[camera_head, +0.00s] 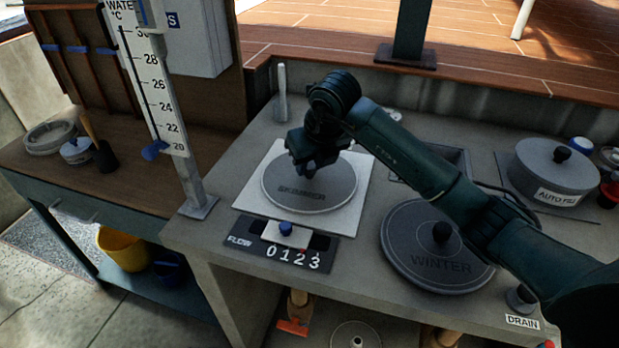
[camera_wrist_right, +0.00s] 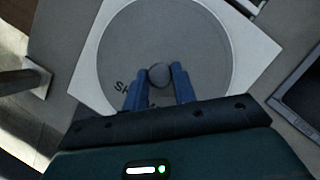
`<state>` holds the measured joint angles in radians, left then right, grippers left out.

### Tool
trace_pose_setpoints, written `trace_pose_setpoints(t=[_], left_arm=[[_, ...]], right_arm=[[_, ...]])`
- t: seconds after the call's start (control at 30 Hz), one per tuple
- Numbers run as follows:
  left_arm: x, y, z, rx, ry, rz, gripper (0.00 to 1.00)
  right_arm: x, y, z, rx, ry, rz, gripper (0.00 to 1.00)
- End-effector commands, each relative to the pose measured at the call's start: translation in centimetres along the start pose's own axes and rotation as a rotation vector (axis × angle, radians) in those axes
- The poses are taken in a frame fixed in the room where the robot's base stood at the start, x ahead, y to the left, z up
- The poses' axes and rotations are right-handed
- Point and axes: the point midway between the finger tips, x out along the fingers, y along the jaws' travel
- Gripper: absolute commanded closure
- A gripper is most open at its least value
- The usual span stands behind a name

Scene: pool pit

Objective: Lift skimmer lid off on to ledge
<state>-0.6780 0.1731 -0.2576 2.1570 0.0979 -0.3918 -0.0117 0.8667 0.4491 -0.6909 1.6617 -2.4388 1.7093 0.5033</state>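The skimmer lid (camera_head: 335,197) is a round grey disc marked SKIMMER, lying flat on a white square plate (camera_head: 256,208). In the right wrist view the lid (camera_wrist_right: 200,45) fills the middle, with a dark round knob (camera_wrist_right: 159,75) at its centre. My right gripper (camera_head: 308,172) points down over the middle of the lid and hides the knob in the head view. In the wrist view its two blue fingers (camera_wrist_right: 158,84) are apart, one on each side of the knob. Whether they touch it I cannot tell. My left gripper is out of view.
The grey counter (camera_head: 385,180) also carries a dark WINTER lid (camera_head: 440,270) and an AUTO FILL lid (camera_head: 560,165). A FLOW counter (camera_head: 280,247) lies at the front edge. A thermometer post (camera_head: 165,110) stands left. A green post (camera_head: 407,40) rises behind.

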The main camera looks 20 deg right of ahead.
Motion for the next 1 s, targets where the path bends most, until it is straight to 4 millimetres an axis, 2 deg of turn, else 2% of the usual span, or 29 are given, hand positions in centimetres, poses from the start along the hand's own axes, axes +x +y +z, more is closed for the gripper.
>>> trace_pose_setpoints(t=[0.03, 0.3, 0.57, 0.67, 1.0], left_arm=[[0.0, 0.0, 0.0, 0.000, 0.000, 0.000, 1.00], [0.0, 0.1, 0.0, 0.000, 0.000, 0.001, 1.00], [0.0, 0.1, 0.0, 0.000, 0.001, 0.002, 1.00], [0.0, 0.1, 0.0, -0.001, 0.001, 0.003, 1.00], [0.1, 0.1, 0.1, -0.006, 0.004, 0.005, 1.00]], right_arm=[[0.0, 0.0, 0.0, 0.000, 0.000, 0.000, 0.79], [0.0, 0.0, 0.0, 0.000, -0.001, 0.000, 1.00], [-0.3, 0.0, 0.2, 0.000, -0.004, 0.000, 1.00], [-1.3, -0.1, 0.7, 0.000, -0.007, -0.001, 1.00], [-7.4, 0.0, 3.1, -0.001, -0.006, -0.001, 1.00]])
